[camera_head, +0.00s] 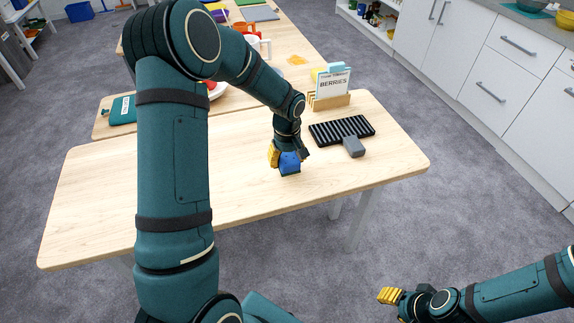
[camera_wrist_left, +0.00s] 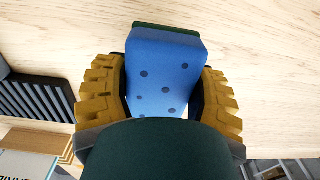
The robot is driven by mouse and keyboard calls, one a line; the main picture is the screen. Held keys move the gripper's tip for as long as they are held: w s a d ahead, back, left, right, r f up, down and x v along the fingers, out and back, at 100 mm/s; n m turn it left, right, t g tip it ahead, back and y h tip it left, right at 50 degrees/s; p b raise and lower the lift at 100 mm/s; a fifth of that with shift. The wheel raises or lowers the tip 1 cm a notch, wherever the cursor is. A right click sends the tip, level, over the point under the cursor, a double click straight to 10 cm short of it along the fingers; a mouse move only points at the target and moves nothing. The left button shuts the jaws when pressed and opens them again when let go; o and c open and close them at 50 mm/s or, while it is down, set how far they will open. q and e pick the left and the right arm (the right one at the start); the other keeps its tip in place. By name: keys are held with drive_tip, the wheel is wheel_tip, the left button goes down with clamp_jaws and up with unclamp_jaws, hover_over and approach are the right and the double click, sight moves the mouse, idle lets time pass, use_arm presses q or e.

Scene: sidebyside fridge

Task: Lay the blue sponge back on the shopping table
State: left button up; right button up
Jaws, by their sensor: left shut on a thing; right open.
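The blue sponge (camera_head: 290,163) is between the yellow fingers of my left gripper (camera_head: 283,158), over the near part of the wooden table (camera_head: 120,210). In the left wrist view the sponge (camera_wrist_left: 165,70) is blue with dark spots and a dark green layer at its far end. The fingers of my left gripper (camera_wrist_left: 160,95) are closed against its two sides. I cannot tell whether the sponge touches the table top. My right gripper (camera_head: 390,296) is low at the right, over the floor and away from the table, open with nothing visible in it.
A black ribbed rack (camera_head: 342,130) and a grey block (camera_head: 354,147) lie right of the sponge. A teal pouch (camera_head: 122,110) lies at the left. The table's front left is clear.

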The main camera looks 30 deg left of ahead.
use_arm(q)
wheel_tip(320, 180, down, 3)
drive_tip(key=shift+r, duration=0.3)
drive_tip(key=shift+b, duration=0.3)
drive_tip(key=o, duration=1.2)
drive_tip(key=shift+f, duration=0.2)
drive_tip(key=shift+r, duration=0.15)
